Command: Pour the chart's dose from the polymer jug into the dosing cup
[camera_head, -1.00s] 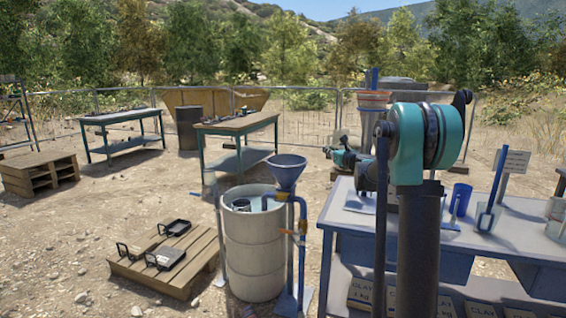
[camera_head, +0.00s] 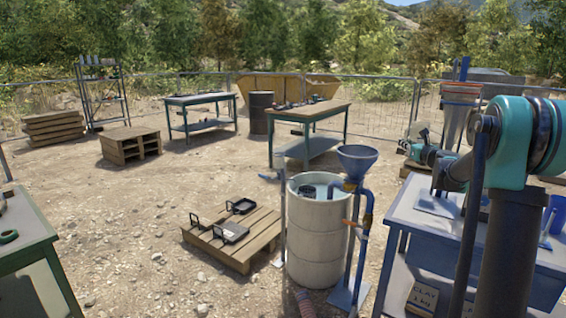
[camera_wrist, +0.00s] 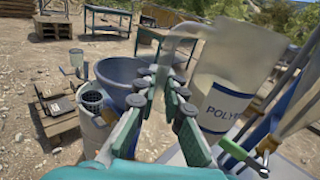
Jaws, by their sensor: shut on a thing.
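The polymer jug (camera_wrist: 222,95), whitish with a blue-edged label reading "POLY", is upright or nearly so in the wrist view. My gripper (camera_wrist: 172,85) is shut on its handle, left of the jug body. The head view shows my gripper only small, partly behind my arm. A small clear cup (camera_wrist: 76,62) stands on a post left of the blue funnel in the wrist view; I cannot tell whether it is the dosing cup. A blue cup (camera_head: 557,212) stands on the right bench, cut by the frame edge. No chart can be read.
A pale drum (camera_head: 318,240) with a blue funnel (camera_head: 357,160) and pipes stands ahead. A pallet (camera_head: 235,237) with black trays lies to its left. The blue bench (camera_head: 440,225) is at right, a green table (camera_head: 25,240) at left. Open dirt lies between.

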